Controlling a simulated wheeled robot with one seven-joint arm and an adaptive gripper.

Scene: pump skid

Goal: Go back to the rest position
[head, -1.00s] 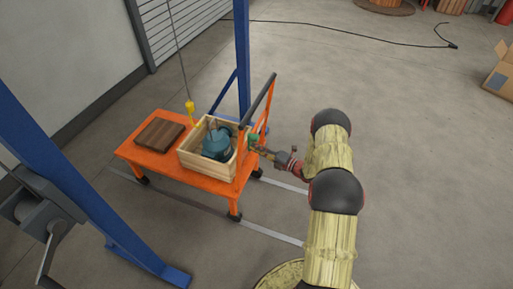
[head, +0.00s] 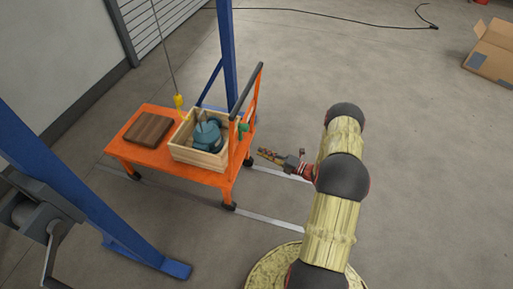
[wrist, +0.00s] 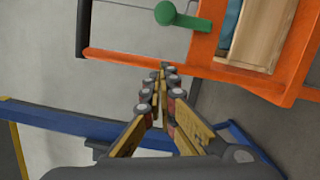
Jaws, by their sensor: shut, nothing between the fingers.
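My gripper (head: 262,153) is shut and empty, to the right of the orange cart (head: 188,176) and apart from it. In the wrist view my gripper (wrist: 162,68) shows its fingers together, pointing toward the cart's orange frame (wrist: 122,58). My arm reaches in from the lower right of the head view.
A wooden crate (head: 196,158) holding a blue pump (head: 208,135) and a brown block (head: 149,128) stand on the cart. Blue gantry legs (head: 80,185) rise around it. A yellow hook (head: 179,102) hangs above.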

